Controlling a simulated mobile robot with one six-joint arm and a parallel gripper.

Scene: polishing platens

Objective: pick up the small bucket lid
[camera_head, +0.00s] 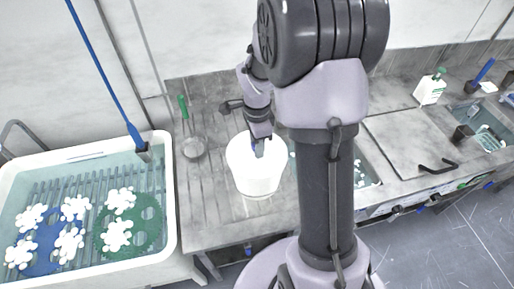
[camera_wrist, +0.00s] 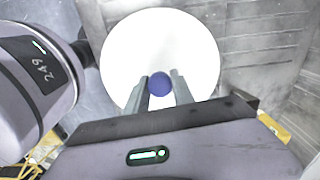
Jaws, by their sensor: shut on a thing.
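The small bucket lid is a white round disc with a blue knob in the middle; the lid (camera_wrist: 160,40) fills the upper middle of the wrist view. In the head view the lid (camera_head: 238,151) is at the top of the white bucket (camera_head: 257,183), which stands on the grey counter. My gripper (camera_wrist: 160,84) points down at the lid's centre, its two fingers on either side of the blue knob and shut on it. In the head view my gripper (camera_head: 258,150) is over the bucket. I cannot tell any gap between lid and bucket.
A white tub (camera_head: 172,215) with water, a rack and white flower-shaped pieces stands at the left. A blue-handled brush (camera_head: 141,150) leans into it. A white bottle (camera_head: 430,88) stands far right.

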